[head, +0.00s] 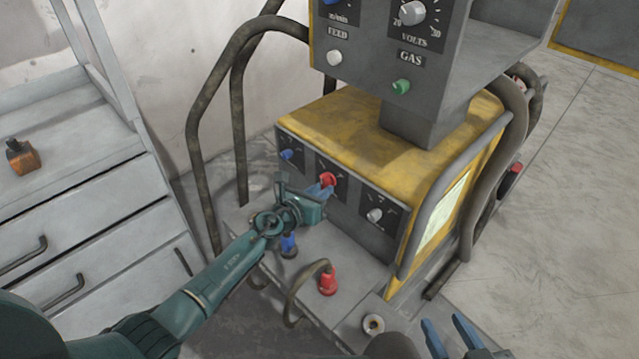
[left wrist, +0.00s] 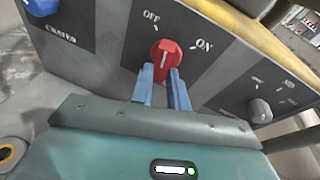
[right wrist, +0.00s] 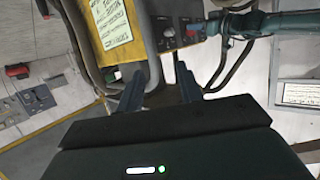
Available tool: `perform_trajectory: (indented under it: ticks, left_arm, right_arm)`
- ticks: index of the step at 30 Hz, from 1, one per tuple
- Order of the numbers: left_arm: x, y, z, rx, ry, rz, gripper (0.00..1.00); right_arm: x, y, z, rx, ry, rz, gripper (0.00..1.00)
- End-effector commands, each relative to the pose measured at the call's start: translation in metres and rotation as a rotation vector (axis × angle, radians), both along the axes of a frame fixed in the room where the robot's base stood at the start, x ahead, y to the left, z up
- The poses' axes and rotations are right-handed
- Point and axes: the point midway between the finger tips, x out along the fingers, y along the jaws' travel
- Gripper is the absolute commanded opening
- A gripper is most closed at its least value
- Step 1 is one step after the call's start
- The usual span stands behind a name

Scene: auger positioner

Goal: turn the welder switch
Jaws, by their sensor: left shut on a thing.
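The red welder switch (head: 327,179) is on the front panel of the yellow welder (head: 365,130). In the left wrist view the red switch (left wrist: 165,52) sits below the OFF and ON labels, and its white mark points up between them. My left gripper (head: 321,189) is shut on the red switch; its blue fingers (left wrist: 160,84) are on the knob's lower part. My right gripper (head: 452,335) is at the bottom of the head view, with its fingers apart and empty. It also shows open in the right wrist view (right wrist: 158,85).
A blue knob (head: 287,155) and a grey knob (head: 375,215) flank the switch. Blue (head: 289,243) and red (head: 328,281) cable plugs stand below the panel. A control box (head: 400,60) overhangs above.

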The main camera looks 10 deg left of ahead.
Motion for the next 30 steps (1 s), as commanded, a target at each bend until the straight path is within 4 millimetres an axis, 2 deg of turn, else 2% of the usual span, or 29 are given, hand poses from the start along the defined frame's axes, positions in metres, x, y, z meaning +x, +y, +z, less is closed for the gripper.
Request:
perform_trajectory:
  ticks: [3, 15, 30]
  left_arm:
    - [-0.001, 0.001, 0.003, -0.089, 0.065, 0.000, 0.00]
    - [-0.003, -0.002, 0.003, -0.369, 0.249, 0.002, 0.00]
    - [-0.003, -0.003, 0.004, -0.521, 0.350, 0.001, 0.00]
  right_arm:
    - [-0.002, -0.003, 0.012, 0.018, -0.005, -0.015, 0.36]
    - [-0.003, -0.010, 0.030, 0.054, -0.016, -0.044, 0.36]
    - [-0.008, -0.013, 0.037, 0.077, -0.014, -0.060, 0.36]
